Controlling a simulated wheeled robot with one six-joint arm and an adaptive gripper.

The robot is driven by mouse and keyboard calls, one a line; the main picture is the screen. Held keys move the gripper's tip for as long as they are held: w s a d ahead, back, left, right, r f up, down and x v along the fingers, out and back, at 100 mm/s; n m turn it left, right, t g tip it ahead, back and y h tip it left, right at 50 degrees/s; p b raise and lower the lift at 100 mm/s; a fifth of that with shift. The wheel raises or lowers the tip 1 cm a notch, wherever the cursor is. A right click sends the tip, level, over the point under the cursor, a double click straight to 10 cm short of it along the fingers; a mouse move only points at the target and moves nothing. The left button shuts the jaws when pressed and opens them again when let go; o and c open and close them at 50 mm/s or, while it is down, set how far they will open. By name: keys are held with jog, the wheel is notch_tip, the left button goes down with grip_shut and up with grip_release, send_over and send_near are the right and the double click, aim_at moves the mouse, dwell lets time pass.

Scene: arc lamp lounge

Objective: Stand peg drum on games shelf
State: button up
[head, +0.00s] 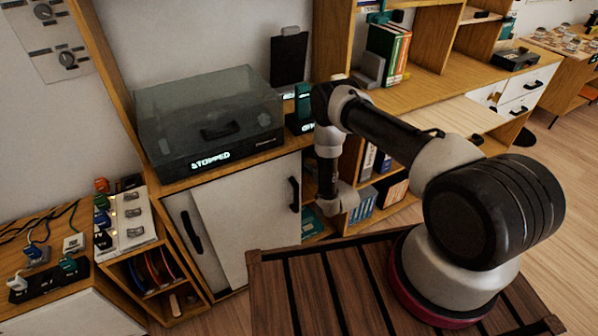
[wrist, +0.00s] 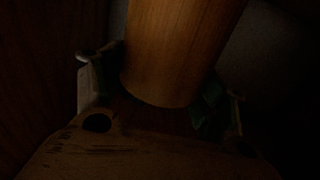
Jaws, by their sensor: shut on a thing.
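A plain wooden cylinder, which looks like the peg drum (wrist: 183,45), fills the upper middle of the dark wrist view. My gripper (wrist: 155,98) is shut on it, with one finger on each side. The drum's upper part runs out of the picture, and no pegs can be made out. In the head view my arm reaches down in front of a wooden shelf unit (head: 425,85), with its wrist before the lower compartments. The gripper's fingers and the drum cannot be made out there. Which compartment is the games shelf I cannot tell.
A glass-lidded record player (head: 205,120) showing "STOPPED" stands on a white-doored cabinet (head: 255,200). Books (head: 388,52) stand on the unit's top, and boxes (head: 362,204) fill lower compartments near my wrist. A side table with plugs (head: 68,268) is at left.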

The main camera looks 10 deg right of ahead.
jog(key=shift+f, duration=2.35)
jog(key=shift+f, duration=0.15)
jog(key=o, duration=2)
jog(key=v, duration=1.2)
